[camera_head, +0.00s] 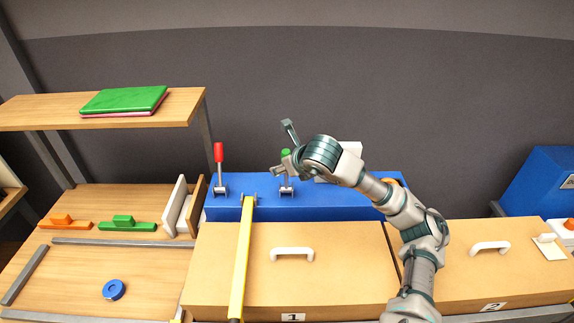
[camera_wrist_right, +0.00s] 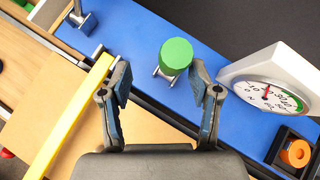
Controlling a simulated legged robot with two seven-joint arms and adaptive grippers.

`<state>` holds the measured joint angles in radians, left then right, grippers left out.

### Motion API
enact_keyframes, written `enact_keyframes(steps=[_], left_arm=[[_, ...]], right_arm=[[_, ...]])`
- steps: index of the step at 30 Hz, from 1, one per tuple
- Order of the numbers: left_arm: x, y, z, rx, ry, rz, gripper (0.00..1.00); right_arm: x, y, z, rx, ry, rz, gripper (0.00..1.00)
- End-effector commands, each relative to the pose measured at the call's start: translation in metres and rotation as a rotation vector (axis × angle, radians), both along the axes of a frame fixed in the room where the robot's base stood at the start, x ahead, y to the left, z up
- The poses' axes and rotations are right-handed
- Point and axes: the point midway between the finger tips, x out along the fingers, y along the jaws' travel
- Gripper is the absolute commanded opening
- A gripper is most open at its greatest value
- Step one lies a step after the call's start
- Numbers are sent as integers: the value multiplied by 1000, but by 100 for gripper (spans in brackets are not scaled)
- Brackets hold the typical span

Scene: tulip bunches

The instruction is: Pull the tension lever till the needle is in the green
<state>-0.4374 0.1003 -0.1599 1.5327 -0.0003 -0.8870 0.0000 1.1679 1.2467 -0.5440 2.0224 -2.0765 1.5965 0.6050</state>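A lever with a green knob (camera_head: 286,154) stands on the blue machine bench (camera_head: 238,212). In the right wrist view the green knob (camera_wrist_right: 175,55) shows beyond my fingers, toward the right one. My right gripper (camera_head: 284,150) is open around or just short of the knob; the wrist view of the gripper (camera_wrist_right: 166,87) shows its fingers apart and empty. A white gauge (camera_wrist_right: 272,85) stands right of the lever, with a green arc on its dial's right side. Its short red needle appears to point up, outside the green. My left gripper is not in view.
A lever with a red handle (camera_head: 219,153) stands left on the bench. A yellow bar (camera_head: 241,255) runs forward over drawer 1 (camera_head: 300,245). A wooden shelf (camera_head: 170,108) is at left.

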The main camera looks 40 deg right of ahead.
Motion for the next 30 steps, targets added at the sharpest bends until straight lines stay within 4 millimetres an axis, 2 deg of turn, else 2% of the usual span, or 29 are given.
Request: enact_keyframes(steps=[8, 21, 30], left_arm=[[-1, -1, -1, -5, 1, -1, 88], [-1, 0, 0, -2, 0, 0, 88], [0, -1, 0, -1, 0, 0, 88]], right_arm=[[-7, 2, 9, -1, -8, 2, 60], [-71, 12, 67, 2, -5, 1, 60], [-85, 14, 78, 3, 1, 0, 60]])
